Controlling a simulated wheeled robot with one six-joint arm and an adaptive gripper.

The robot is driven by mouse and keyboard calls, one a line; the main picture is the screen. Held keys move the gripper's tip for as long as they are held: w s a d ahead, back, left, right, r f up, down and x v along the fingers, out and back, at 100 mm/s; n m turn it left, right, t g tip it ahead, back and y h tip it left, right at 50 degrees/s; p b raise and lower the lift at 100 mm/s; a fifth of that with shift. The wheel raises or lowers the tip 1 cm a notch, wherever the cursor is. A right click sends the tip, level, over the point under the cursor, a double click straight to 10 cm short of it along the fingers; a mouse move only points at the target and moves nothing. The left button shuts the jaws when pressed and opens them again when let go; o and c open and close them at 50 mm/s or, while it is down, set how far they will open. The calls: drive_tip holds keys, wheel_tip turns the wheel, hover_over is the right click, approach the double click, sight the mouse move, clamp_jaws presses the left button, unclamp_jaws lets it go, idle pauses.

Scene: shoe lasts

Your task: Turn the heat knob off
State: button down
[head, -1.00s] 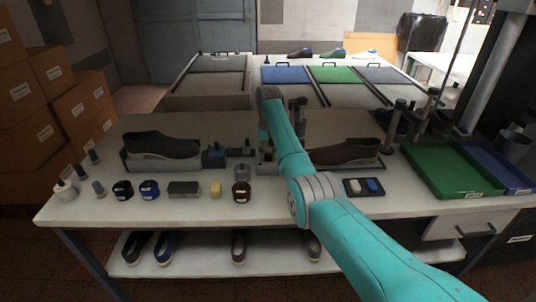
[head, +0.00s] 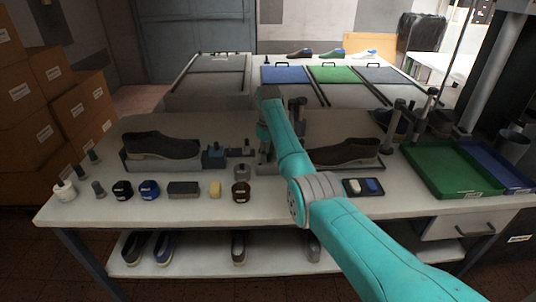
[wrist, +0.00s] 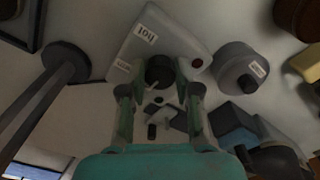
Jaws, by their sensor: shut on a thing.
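The heat knob (wrist: 160,70) is a dark round knob on a pale grey box, seen in the wrist view. A small pointer or mark shows near it, but its angle is hard to read. The box (wrist: 143,38) carries white labels and a dark red round light or button (wrist: 197,63). My gripper (wrist: 159,82) has one finger on each side of the knob and is shut on it. In the head view my teal arm hides most of the knob and the fingers.
In the wrist view a grey round container (wrist: 240,70) and a blue block (wrist: 234,125) sit close to the right of the box. A dark post (wrist: 45,90) stands to the left. In the head view dark shoes (head: 162,146) flank the arm, and a green tray (head: 450,170) lies right.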

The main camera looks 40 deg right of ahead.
sight(268, 155)
idle(0.3)
drive_tip(key=c, duration=0.8)
unclamp_jaws()
wheel_tip(268, 155, up, 12)
